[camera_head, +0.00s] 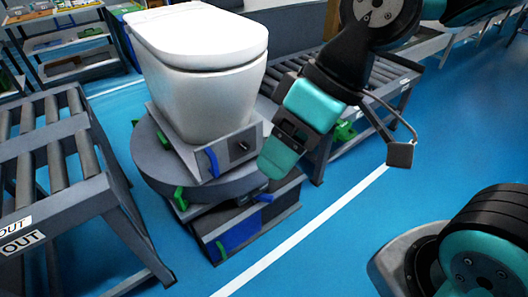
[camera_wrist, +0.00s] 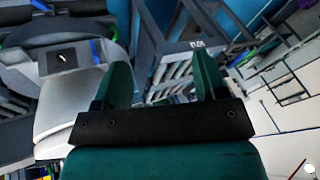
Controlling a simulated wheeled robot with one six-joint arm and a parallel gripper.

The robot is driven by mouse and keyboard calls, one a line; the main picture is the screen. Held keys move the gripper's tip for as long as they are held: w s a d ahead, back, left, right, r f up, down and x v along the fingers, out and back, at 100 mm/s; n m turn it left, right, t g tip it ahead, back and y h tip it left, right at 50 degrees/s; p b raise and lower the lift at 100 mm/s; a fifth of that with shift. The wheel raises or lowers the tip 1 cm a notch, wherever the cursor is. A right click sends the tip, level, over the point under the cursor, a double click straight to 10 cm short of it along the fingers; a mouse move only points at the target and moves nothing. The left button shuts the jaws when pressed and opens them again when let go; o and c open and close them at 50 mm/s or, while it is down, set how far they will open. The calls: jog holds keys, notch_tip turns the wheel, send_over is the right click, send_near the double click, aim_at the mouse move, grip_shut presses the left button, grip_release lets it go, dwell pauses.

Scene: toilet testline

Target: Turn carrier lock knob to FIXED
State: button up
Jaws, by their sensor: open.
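The carrier lock knob (camera_head: 240,147) is a small dark knob on the grey front panel of the carrier (camera_head: 218,158) under the white toilet (camera_head: 205,75). In the wrist view the knob (camera_wrist: 61,58) shows as a light mark on a dark square plate, left of the fingers. Its exact setting and any FIXED label are too small to read. My gripper (camera_head: 277,158) is teal, in front of and to the right of the panel in the head view, apart from the knob. In the wrist view its two fingers (camera_wrist: 163,78) are spread with nothing between them.
The carrier sits on a round grey turntable (camera_head: 150,150) with green and blue blocks around it. A roller conveyor marked OUT (camera_head: 50,165) stands at left, another conveyor (camera_head: 385,75) behind my arm.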

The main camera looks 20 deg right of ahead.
jog(key=w+a+f+n+t+y+b, duration=0.1)
jog(key=w+a+f+y+b, duration=0.1)
jog(key=w+f+b, duration=0.35)
jog(key=w+a+f+t+y+b, duration=0.1)
jog(key=w+a+f+y+b, duration=0.15)
jog(key=f+b, duration=0.5)
jog(key=m+t+h+b, duration=0.45)
jog(key=m+t, duration=0.35)
jog(key=t, duration=0.6)
send_near(247, 148)
jog(key=shift+w+d+r+y, duration=0.1)
jog(key=shift+w+y, duration=0.2)
jog(key=shift+y, duration=0.1)
jog(key=x, duration=0.7)
jog(key=shift+w+f+b, duration=0.15)
jog(key=shift+f+b, duration=0.15)
jog(key=shift+b, duration=0.1)
jog(key=shift+x, duration=0.8)
